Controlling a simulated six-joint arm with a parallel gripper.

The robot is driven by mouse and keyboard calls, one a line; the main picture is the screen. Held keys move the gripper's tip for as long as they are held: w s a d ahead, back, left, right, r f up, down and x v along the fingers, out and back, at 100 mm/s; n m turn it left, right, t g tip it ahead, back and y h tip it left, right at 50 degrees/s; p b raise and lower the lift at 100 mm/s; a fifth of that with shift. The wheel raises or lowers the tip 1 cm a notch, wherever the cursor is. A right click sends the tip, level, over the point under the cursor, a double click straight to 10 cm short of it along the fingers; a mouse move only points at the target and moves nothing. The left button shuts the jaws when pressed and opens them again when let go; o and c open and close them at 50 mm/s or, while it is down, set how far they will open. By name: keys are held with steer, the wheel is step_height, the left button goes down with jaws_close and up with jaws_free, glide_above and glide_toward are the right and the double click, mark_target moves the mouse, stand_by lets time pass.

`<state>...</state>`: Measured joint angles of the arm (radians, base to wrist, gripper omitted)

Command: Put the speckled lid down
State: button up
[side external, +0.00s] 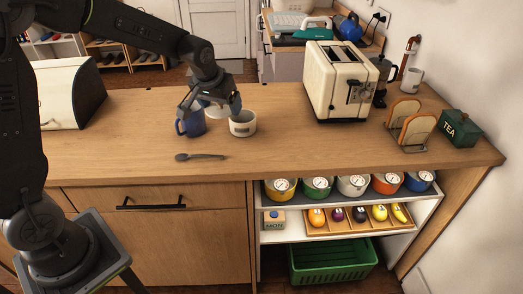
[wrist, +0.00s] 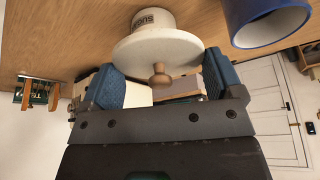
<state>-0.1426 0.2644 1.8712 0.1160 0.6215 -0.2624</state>
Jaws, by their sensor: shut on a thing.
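The pale lid (wrist: 150,52) with a wooden knob (wrist: 159,76) is between the two blue finger pads of my gripper (wrist: 163,82), which is shut on it. The knob faces the wrist camera. In the side view my gripper (side external: 210,106) is above the counter, by the blue mug and the white pot, and mostly hides the lid. The white sugar pot (side external: 242,124) stands upright on the counter with its top uncovered. In the wrist view its lettered wall (wrist: 152,19) shows beyond the lid.
A blue mug (side external: 194,124) stands close to my gripper. A dark spoon (side external: 199,156) lies in front on the wooden counter (side external: 120,140). A cream toaster (side external: 338,82), toast rack (side external: 410,127) and green tea box (side external: 459,128) are to the right. The counter's left-front is clear.

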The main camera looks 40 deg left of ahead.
glide_above(264, 152)
steer(key=s, duration=0.1)
step_height(264, 152, down, 7)
steer(key=shift+d+r, duration=0.1)
steer(key=shift+d+f, duration=0.1)
steer(key=shift+f, duration=1.95)
steer(key=shift+f, duration=0.15)
